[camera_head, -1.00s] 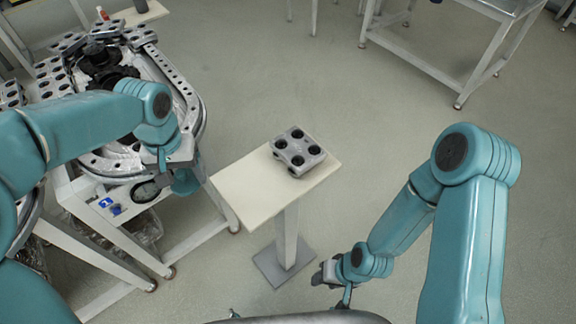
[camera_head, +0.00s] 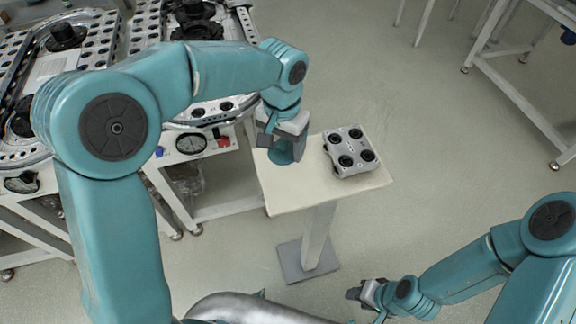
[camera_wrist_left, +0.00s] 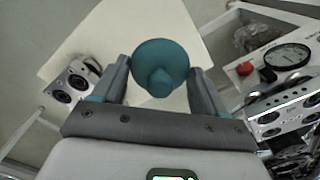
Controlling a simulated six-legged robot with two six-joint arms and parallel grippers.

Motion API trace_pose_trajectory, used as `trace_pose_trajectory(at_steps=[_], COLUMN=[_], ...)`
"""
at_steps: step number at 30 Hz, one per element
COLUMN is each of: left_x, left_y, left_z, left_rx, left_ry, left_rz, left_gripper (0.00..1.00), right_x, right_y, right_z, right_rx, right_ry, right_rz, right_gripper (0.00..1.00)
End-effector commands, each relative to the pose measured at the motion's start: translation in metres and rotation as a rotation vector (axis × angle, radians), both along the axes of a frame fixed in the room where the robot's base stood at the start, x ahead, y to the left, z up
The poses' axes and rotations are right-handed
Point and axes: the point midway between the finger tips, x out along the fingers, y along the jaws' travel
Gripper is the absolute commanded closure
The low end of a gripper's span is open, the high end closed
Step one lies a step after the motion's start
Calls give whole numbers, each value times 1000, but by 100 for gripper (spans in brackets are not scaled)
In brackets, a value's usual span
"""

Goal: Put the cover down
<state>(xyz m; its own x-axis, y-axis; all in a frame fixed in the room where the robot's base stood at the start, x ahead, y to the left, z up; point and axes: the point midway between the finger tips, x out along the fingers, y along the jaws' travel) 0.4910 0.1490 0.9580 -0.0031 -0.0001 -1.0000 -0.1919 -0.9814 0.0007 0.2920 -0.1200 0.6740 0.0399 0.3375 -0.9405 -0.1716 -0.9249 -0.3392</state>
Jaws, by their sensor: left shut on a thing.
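The cover (camera_head: 283,154) is a small teal round piece. In the left wrist view the cover (camera_wrist_left: 160,62) shows as a disc with a knob, between the two fingers. My left gripper (camera_head: 281,140) is shut on it, over the left part of the cream-topped small table (camera_head: 292,195). I cannot tell whether the cover touches the tabletop. My right gripper (camera_head: 368,294) is low at the front, right of the table's post, away from the cover; its jaws are too small to read.
A grey block with several black round holes (camera_head: 351,152) sits on the table's right part, beside the cover. Track benches with gauges (camera_head: 191,143) stand at the left. The front of the tabletop is bare. Open floor lies right of the table.

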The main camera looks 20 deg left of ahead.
Motion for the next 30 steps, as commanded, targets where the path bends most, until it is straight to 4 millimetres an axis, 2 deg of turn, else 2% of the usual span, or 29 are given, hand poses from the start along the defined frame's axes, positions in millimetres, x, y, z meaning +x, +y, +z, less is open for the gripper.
trace_pose_trajectory(at_steps=[1,3,8,15,29,30], left_x=[-1,-1,0,0,1,1], left_y=[1,1,-1,-2,-4,-4], left_z=[-13,-26,-41,-78,-88,-86], left_rx=[1,1,0,0,0,0], left_ry=[4,3,0,2,-1,-1], left_rz=[1,2,1,1,1,1], left_gripper=[57,57,57,57,57,14], right_x=[0,0,0,0,0,0], right_y=[0,0,0,0,0,0], right_z=[-1,-1,-1,-2,-7,-5], right_rx=[0,0,0,0,0,0], right_ry=[0,0,0,0,0,0], right_rz=[0,0,0,0,0,0], right_gripper=[57,57,57,57,57,57])
